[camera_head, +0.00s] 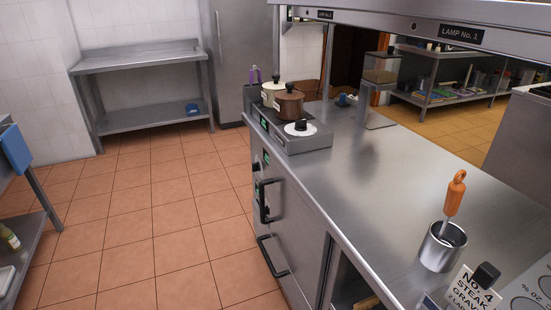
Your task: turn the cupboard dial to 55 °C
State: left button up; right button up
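The steel cupboard (293,207) stands under the counter at the middle of the view, with its front facing left. A small black dial (255,166) sits at the upper far end of its front. A small green display (265,156) is beside the dial. The dial is seen from the side and is small, so its setting and the display's reading cannot be made out. Two dark bar handles are on the cupboard front, the upper one (264,203) and the lower one (271,256). Neither of my grippers shows in the head view.
A countertop unit (301,144) holds two lidded pots, one brown (289,105). A steel pot (440,250) with an orange-handled tool (455,192) stands near right. The tiled floor (170,225) left of the cupboard is clear. A lamp rail (400,25) spans above the counter.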

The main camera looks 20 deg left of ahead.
aim_at(256, 166)
jog(key=i+j, duration=0.15)
jog(key=j, duration=0.2)
jog(key=i+j+z, duration=0.2)
jog(key=i+j, duration=0.15)
jog(key=j, duration=0.35)
jog(key=i+j, duration=0.15)
jog(key=j, duration=0.2)
jog(key=i+j+z, duration=0.1)
jog(key=j, duration=0.25)
jog(key=i+j, duration=0.2)
jog(key=j, duration=0.15)
jog(key=z, duration=0.05)
